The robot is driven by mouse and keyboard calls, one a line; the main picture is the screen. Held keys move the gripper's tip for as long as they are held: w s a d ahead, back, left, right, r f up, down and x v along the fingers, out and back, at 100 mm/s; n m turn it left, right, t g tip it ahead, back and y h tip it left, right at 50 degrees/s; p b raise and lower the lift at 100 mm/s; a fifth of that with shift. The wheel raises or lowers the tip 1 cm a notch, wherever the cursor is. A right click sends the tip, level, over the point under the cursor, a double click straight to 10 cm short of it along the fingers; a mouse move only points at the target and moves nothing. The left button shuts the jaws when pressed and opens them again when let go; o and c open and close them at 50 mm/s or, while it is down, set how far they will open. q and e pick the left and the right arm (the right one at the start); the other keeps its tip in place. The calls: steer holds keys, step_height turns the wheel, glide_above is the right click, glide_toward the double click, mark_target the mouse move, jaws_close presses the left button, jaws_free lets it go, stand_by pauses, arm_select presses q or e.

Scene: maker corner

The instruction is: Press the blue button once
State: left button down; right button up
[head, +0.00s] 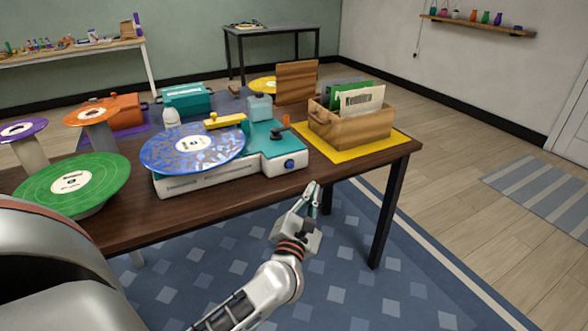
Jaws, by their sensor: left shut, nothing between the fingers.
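The blue button (290,164) is a small round knob-like disc on the front right face of the white and teal record player (215,181). A blue speckled record (165,150) lies on the player. My left gripper (312,187) is in front of the table edge, a little right of and below the button in the picture. Its fingers are together and hold nothing. It looks apart from the button, though the exact distance is hard to tell. My right gripper is not in view.
A wooden crate of record sleeves (350,128) stands on a yellow mat (400,146) at the table's right end. Green (110,172), orange (108,111) and purple (38,126) records stand at the left. Orange (127,112) and teal (203,101) devices sit behind. The space in front of the table is clear.

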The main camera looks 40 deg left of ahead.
mark_target(296, 185)
arm_select(q)
steer(key=a, duration=0.1)
steer(key=w+a, duration=0.1)
steer(key=a, duration=0.1)
steer(key=w+a+b, duration=0.1)
steer(key=a, duration=0.1)
steer(key=shift+f, duration=0.1)
steer(key=a, duration=0.1)
steer(key=w+a, duration=0.1)
steer(key=shift+w+a+r, duration=0.1)
steer(key=shift+a+r, duration=0.1)
steer(key=shift+a, duration=0.15)
steer(key=shift+a+f, duration=0.1)
steer(key=shift+a, duration=0.05)
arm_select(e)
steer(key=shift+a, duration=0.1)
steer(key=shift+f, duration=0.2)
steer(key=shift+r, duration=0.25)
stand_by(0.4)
